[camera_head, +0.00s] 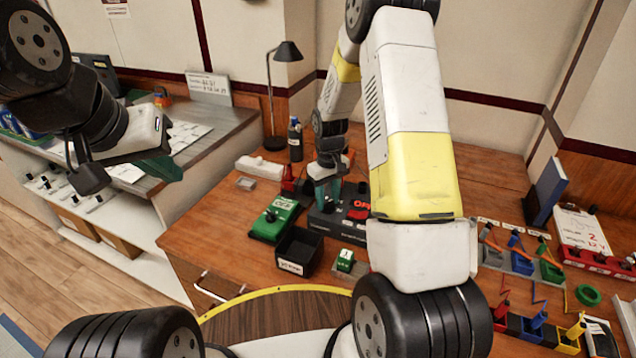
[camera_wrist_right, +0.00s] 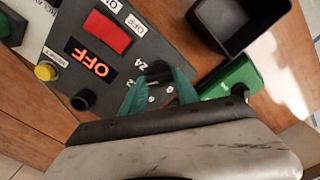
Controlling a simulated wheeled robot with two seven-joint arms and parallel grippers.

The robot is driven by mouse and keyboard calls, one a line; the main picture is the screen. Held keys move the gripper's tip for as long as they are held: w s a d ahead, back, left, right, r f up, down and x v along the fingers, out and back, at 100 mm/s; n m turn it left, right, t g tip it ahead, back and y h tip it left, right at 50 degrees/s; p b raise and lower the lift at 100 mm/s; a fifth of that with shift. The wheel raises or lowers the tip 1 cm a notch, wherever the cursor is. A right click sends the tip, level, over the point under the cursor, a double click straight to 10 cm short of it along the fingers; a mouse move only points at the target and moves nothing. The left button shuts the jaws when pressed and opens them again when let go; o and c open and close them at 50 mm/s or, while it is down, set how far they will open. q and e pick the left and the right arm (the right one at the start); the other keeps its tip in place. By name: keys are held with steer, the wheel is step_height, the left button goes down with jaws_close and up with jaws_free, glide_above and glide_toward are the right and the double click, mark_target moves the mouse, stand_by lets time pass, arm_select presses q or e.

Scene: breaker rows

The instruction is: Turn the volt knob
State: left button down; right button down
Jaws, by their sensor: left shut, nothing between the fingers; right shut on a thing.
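A dark grey power box (camera_head: 325,218) sits on the wooden bench; it also shows in the right wrist view (camera_wrist_right: 115,62). It has a red switch (camera_wrist_right: 107,31), a lit OFF sign (camera_wrist_right: 90,58), and two black knobs. My right gripper (camera_head: 325,198) reaches down to the box. The other black knob (camera_wrist_right: 83,99) is free, near a yellow button (camera_wrist_right: 46,71). I cannot read which is labelled volt. My left gripper (camera_head: 160,169) is shut and empty, raised at left.
A lamp (camera_head: 271,95) and dark bottle (camera_head: 295,140) are behind. Coloured breakers (camera_head: 521,262) fill the right. My right arm hides the bench's middle.

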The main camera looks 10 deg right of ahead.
mark_target(328, 201)
steer(key=m, duration=0.4)
steer(key=shift+m, duration=2)
steer(key=c, duration=0.9)
jaws_free()
step_height(328, 201, up, 8)
steer(key=shift+f, duration=0.1)
